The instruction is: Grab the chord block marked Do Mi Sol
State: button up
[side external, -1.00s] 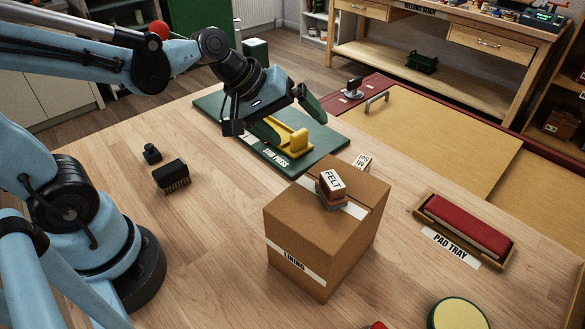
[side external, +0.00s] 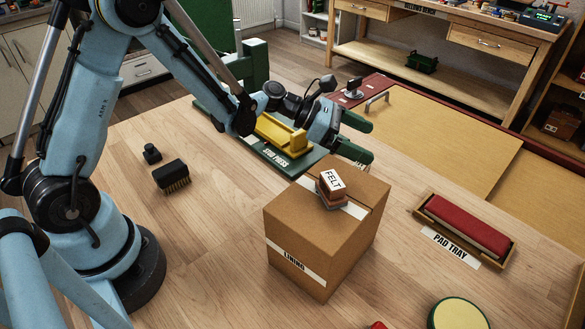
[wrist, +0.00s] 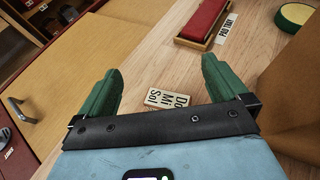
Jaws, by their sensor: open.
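The chord block marked Do Mi Sol (wrist: 167,99) is a small pale block with black lettering. In the wrist view it lies on the wooden bench between the two green fingers, nearer the palm bar than the fingertips in the picture. My gripper (side external: 361,138) is open, with its green fingers spread and nothing held. In the side view it reaches in behind the cardboard box, and the block is almost wholly hidden by a finger and the box. In the wrist view my gripper (wrist: 162,66) shows a gap on both sides of the block.
A pad tray (side external: 465,226) sits right; a black brush (side external: 170,175) lies left.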

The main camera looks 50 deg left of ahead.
aim_at(367, 167)
jog(key=shift+f, duration=2)
jog(key=f, duration=0.1)
jog(key=d+f, duration=0.1)
jog(key=w+f, duration=0.1)
jog(key=shift+d+f, duration=0.1)
jog(key=shift+d, duration=0.1)
jog(key=shift+w+d+f, duration=0.25)
jog(key=shift+w+d, duration=0.1)
jog(key=shift+d, duration=0.1)
jog(key=shift+c, duration=0.2)
jog(key=c, duration=0.8)
jog(key=shift+r, duration=0.1)
